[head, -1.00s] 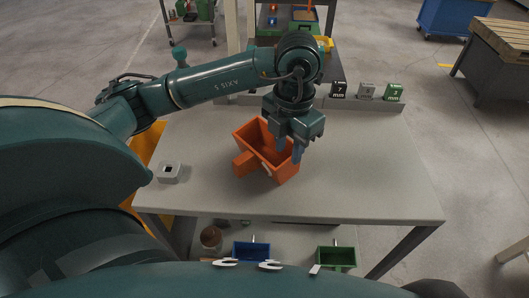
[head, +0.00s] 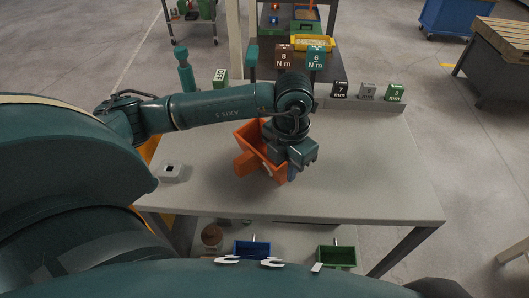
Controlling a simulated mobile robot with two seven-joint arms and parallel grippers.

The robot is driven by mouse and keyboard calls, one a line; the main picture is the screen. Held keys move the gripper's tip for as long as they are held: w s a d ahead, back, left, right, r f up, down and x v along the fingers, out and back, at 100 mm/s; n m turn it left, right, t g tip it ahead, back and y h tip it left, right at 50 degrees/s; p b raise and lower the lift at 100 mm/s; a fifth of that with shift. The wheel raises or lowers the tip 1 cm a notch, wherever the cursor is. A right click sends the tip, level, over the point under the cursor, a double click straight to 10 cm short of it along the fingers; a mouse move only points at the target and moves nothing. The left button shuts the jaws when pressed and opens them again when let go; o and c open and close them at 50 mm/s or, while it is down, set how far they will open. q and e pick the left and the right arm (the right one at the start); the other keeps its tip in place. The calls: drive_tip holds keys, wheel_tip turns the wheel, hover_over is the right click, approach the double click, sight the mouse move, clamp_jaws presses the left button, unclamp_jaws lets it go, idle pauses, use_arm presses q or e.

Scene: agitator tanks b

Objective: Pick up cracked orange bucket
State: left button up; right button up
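The orange bucket (head: 252,140) is an angular open box with a block-like projection on its near left side. It is on the grey workbench (head: 370,190) in the head view, left of the bench's middle. A small pale mark shows on its near face; I cannot make out a crack. My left gripper (head: 291,172) is down at the bucket's right end, covering part of it. One bluish finger shows against the right edge. The other finger is hidden, so I cannot tell whether the gripper is closed on the wall. My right gripper is out of view.
A grey block with a square hole (head: 172,172) sits left of the bucket. Labelled blocks, such as a green one (head: 394,92), line the bench's back edge. A blue bin (head: 251,249) and a green bin (head: 336,257) are below. The bench's right side is clear.

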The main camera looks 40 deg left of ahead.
use_arm(q)
clamp_jaws()
idle(0.3)
